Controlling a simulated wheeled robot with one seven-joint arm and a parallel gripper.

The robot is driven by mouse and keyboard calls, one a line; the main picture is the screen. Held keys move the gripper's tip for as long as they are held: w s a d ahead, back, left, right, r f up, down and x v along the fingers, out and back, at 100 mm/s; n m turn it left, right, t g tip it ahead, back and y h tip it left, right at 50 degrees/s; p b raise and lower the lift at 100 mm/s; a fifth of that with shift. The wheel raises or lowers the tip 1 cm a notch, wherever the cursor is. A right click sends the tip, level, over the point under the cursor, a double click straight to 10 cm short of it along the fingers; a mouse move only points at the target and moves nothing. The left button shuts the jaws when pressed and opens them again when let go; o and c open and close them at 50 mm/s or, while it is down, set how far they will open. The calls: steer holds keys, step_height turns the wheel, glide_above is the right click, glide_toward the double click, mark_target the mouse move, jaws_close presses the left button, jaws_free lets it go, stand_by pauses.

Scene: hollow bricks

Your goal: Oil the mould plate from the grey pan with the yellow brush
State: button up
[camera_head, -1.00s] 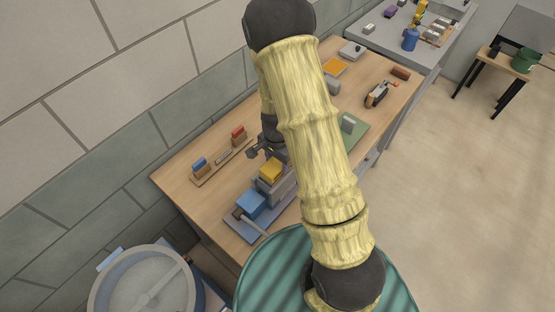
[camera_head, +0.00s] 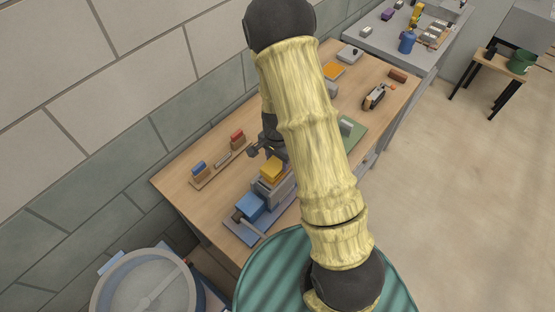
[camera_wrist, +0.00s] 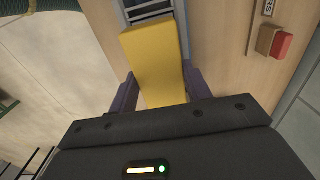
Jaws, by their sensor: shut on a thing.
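My gripper (camera_wrist: 160,92) is shut on a yellow block-like piece, which I take to be the yellow brush (camera_wrist: 152,62). In the head view the yellow piece (camera_head: 271,168) is just below my gripper (camera_head: 264,152), over a grey block-shaped fixture (camera_head: 278,188) with a blue part beside it. In the wrist view a grey slotted part (camera_wrist: 148,10) lies beyond the yellow piece; I cannot tell whether they touch. The bristles are hidden. I cannot surely tell the grey pan or the mould plate; a green plate (camera_head: 357,130) is partly behind my arm.
A wooden rack (camera_head: 220,164) holds blue and red pieces near the wall. An orange tray (camera_head: 333,71) and a dark-and-orange tool (camera_head: 375,96) lie farther back on the bench. A large round tub (camera_head: 100,300) stands at the front left.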

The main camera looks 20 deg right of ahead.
mark_target(278, 161)
steer(key=shift+r+p, duration=2.45)
steer(key=shift+r, duration=0.75)
steer(key=shift+f, duration=0.1)
